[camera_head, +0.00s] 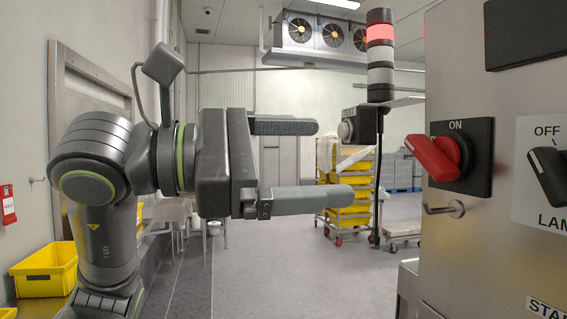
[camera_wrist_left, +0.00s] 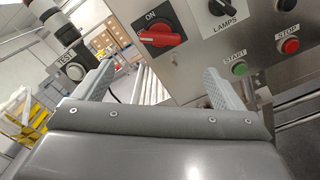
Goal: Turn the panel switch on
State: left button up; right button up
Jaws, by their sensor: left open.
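The panel switch is a red rotary knob (camera_head: 438,157) on a black square plate marked ON, at the right of the head view. Its handle lies tilted, not upright towards the ON mark. In the left wrist view the red knob (camera_wrist_left: 160,38) is above and between the finger ends, with its handle nearly level. My left gripper (camera_head: 332,161) is open and empty, its fingers pointing right towards the panel. It is left of the knob, with a clear gap. My right gripper is in neither view.
A black LAMPS knob (camera_head: 548,176) is right of the switch on the steel panel (camera_head: 480,235). A metal latch or handle (camera_head: 444,209) sits below the switch. A signal tower (camera_head: 380,55) and TEST button box (camera_head: 350,128) stand left of the panel. Green START (camera_wrist_left: 239,68) and red STOP (camera_wrist_left: 291,46) buttons are nearby.

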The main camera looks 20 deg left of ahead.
pick_arm(q)
jog(key=shift+v, duration=1.1)
